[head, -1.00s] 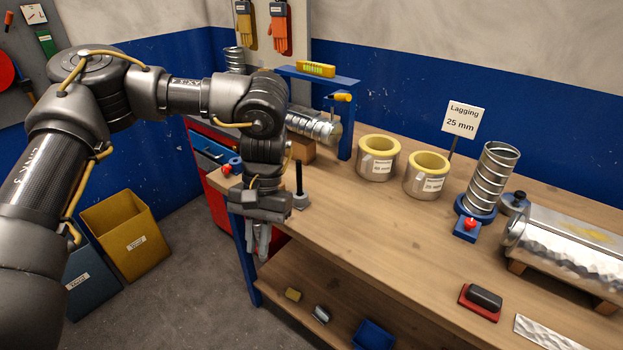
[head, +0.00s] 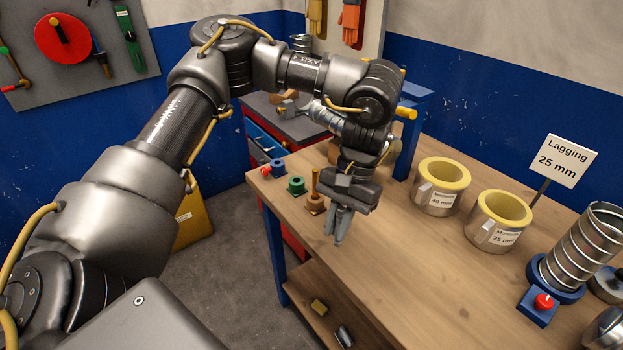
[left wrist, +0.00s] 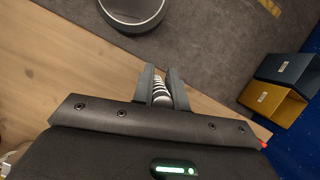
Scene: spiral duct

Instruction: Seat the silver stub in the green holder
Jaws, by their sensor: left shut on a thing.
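The green holder (head: 297,186) stands on the bench near its left edge, between a blue holder and a brown one. My left gripper (head: 339,233) points down near the bench's front edge, to the right of and nearer than the green holder, apart from it. In the left wrist view the left gripper (left wrist: 160,78) is shut on the silver stub (left wrist: 160,94), a ribbed shiny piece between the fingers. In the head view the fingers hide most of the stub. My right gripper is not in view.
The blue holder (head: 273,168) and the brown holder with an upright post (head: 316,203) flank the green one. Two yellow-rimmed cups (head: 435,200) (head: 495,238) stand to the right. A spiral duct piece (head: 585,245) stands farther right. Bare bench top lies between gripper and cups.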

